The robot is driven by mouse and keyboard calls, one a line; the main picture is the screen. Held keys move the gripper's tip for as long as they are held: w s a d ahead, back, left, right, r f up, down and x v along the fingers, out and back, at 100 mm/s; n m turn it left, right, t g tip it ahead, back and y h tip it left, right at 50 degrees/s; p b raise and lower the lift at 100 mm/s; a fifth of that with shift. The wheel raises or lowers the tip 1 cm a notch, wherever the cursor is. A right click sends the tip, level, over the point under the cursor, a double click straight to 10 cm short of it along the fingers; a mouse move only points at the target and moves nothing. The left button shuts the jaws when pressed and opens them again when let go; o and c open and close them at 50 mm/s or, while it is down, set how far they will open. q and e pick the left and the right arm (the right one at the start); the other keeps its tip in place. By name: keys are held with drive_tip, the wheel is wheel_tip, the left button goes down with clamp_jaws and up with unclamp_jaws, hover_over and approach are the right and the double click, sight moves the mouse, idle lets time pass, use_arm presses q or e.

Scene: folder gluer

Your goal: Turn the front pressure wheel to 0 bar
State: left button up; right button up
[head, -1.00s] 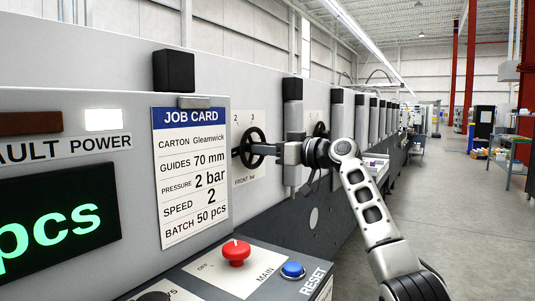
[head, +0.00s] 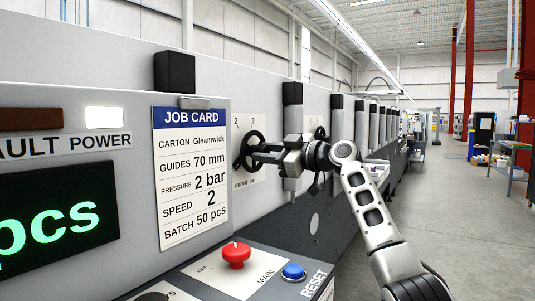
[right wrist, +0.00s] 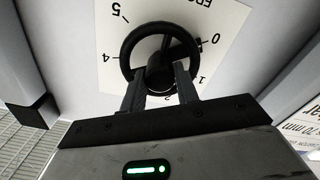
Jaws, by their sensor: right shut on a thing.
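The front pressure wheel (head: 241,150) is a black handwheel on a white dial plate marked "FRONT bar", right of the job card. In the right wrist view the wheel (right wrist: 127,55) is seen close up, with the numbers 0, 1, 2, 4 and 5 around it. A dark spoke or pointer inside the rim leans towards the 0 side; its exact reading is hard to tell. My right gripper (head: 263,153) is shut on the wheel, its two dark fingers (right wrist: 159,90) at the hub and lower rim. My left gripper is out of view.
The job card (head: 190,180) reads pressure 2 bar. Below are a red MAIN knob (head: 236,254) and a blue RESET button (head: 293,271). A second handwheel stands partly hidden behind a grey post (head: 292,120). The aisle floor (head: 450,230) at right is clear.

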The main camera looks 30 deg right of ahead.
drive_tip(key=shift+f, duration=0.15)
drive_tip(key=o, duration=1)
drive_tip(key=shift+c, duration=0.2)
drive_tip(key=b+v, duration=0.2)
drive_tip(key=v, duration=1.4)
drive_tip(key=shift+b, duration=0.35)
drive_tip(key=shift+w, duration=0.1)
